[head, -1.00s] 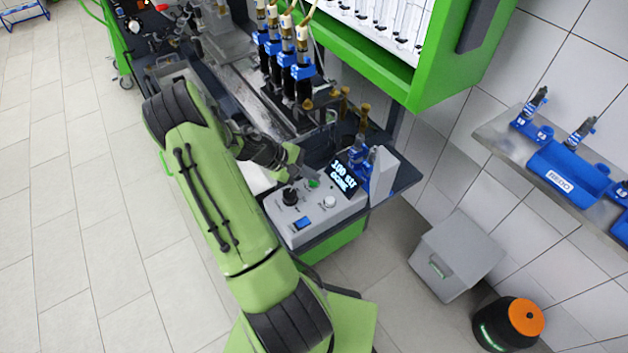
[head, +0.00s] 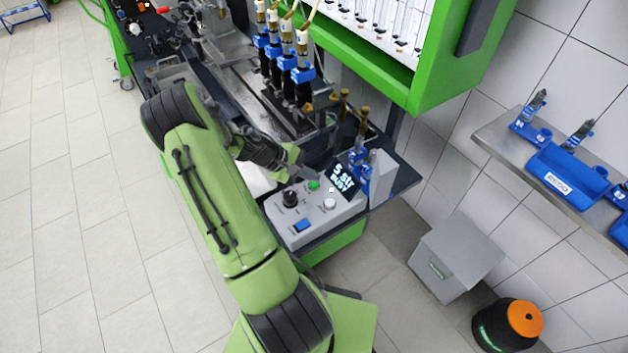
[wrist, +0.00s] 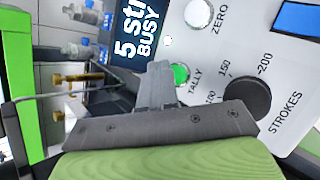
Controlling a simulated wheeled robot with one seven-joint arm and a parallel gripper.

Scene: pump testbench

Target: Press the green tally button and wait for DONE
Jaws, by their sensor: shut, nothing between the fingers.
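The grey control box (head: 283,213) shows in the head view, with the green tally button (head: 314,184) on its top. The display (head: 342,182) behind the button reads "5 str BUSY". The display also shows in the wrist view (wrist: 138,32), partly cut off. My gripper (head: 293,158) is shut and empty, just behind and left of the button. In the wrist view my gripper's fingertips (wrist: 160,74) are right beside the green button (wrist: 181,74) and cover part of its edge. I cannot tell whether they touch it.
The box also carries a black STROKES knob (wrist: 246,98), a white ZERO button (wrist: 198,13) and a blue rocker (head: 302,225). Blue-collared injectors (head: 303,73) hang behind my gripper. A blue REDO tray (head: 567,174) sits on the right shelf.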

